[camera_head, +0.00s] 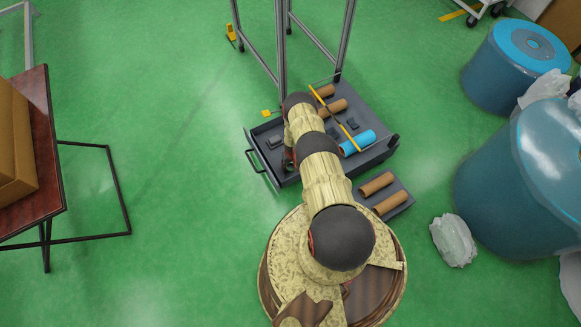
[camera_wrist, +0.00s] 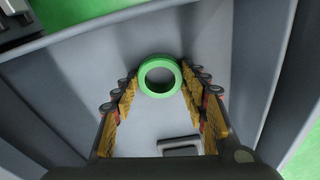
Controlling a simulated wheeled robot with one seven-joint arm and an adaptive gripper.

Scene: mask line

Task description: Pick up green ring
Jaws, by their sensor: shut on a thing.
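The green ring (camera_wrist: 160,76) shows in the wrist view as a thick bright band with its round hole facing the camera. My gripper (camera_wrist: 160,84) has its yellow-padded fingers on either side of the ring, with their tips against its left and right edges. It is shut on the ring. The ring is over the grey floor of a tray (camera_wrist: 75,70); I cannot tell whether it still touches that floor. In the head view my gripper (camera_head: 288,160) is mostly covered by my arm, and the ring is hidden.
The grey drawer (camera_head: 283,184) also holds brown rolls (camera_head: 332,110) and a blue roll (camera_head: 357,142). Its walls rise close around my gripper. More brown rolls (camera_head: 377,184) lie outside it. Blue barrels (camera_head: 510,190) stand at right, a table (camera_head: 45,195) at left.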

